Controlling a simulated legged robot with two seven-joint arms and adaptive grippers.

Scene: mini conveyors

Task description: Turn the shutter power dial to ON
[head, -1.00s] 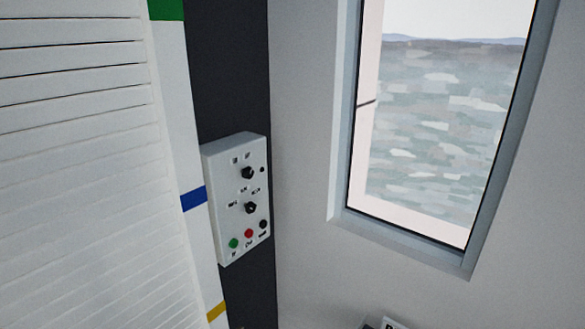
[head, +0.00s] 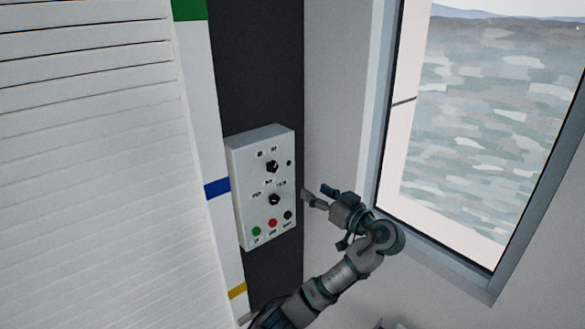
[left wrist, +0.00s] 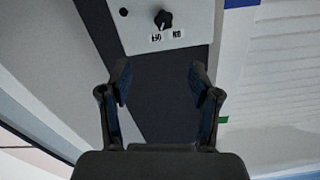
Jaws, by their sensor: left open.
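A light grey control box (head: 240,190) is mounted on the dark wall strip. Its upper black dial (head: 272,167) has two small labels above it, and the lower black dial (head: 274,199) has three around it. The lettering is too small to read surely. In the left wrist view the box appears upside down, with the upper dial (left wrist: 163,19) at the top. My left gripper (head: 317,195) is open and empty, to the right of the box and apart from it. Its two spread fingers (left wrist: 158,70) show below the dial in the wrist view. My right gripper is not in view.
Green (head: 256,231), red (head: 272,223) and black (head: 288,215) buttons line the box's lower edge. A white slatted shutter (head: 90,170) stands at left. A framed window (head: 480,130) is at right, close to my left arm.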

